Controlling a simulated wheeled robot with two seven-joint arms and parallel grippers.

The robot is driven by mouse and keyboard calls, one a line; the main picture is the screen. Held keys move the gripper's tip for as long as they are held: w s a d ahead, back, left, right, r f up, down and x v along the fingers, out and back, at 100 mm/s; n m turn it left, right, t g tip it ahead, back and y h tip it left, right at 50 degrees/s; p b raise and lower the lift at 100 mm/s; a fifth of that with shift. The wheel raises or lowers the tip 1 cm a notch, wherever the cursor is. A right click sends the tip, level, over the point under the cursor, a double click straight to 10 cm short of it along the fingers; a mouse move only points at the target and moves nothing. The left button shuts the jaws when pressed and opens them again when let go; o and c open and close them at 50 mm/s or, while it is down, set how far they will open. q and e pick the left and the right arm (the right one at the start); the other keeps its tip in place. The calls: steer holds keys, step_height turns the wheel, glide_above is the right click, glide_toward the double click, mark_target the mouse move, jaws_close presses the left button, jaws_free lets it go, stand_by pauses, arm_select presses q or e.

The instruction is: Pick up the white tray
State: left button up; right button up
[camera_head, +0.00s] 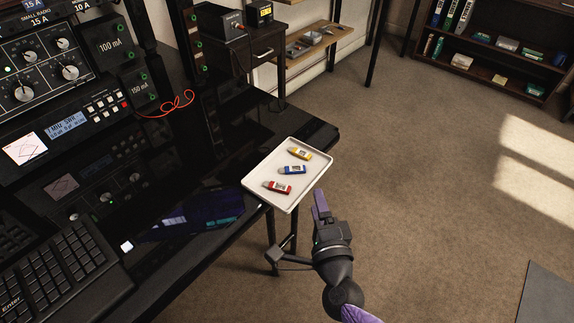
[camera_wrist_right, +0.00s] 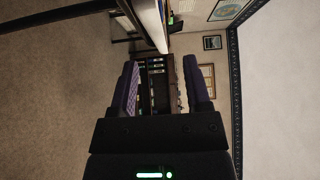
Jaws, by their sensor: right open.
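The white tray (camera_head: 265,187) lies on the black desk at its right corner, with its near right part reaching past the desk edge. It holds a yellow USB stick (camera_head: 300,153), a blue one (camera_head: 292,170) and a red one (camera_head: 277,187). My right gripper (camera_head: 321,205) is just right of the tray's near right edge, beyond the desk edge, and does not appear to hold the tray. In the right wrist view its two fingers (camera_wrist_right: 161,88) are wide apart with nothing between them. A pale edge at the top there may be the tray. My left gripper is not in view.
The black desk (camera_head: 215,170) carries a keyboard (camera_head: 65,265), instruments (camera_head: 70,125) and a red cable (camera_head: 172,104) left of the tray. A drawer unit (camera_head: 255,45) and a shelf (camera_head: 495,50) stand farther back. The carpet (camera_head: 430,170) on the right is mostly clear.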

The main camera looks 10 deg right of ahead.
mark_target(311, 187)
steer(key=w+b, duration=0.1)
steer(key=w, duration=0.4)
steer(key=shift+w, duration=0.3)
jaws_close()
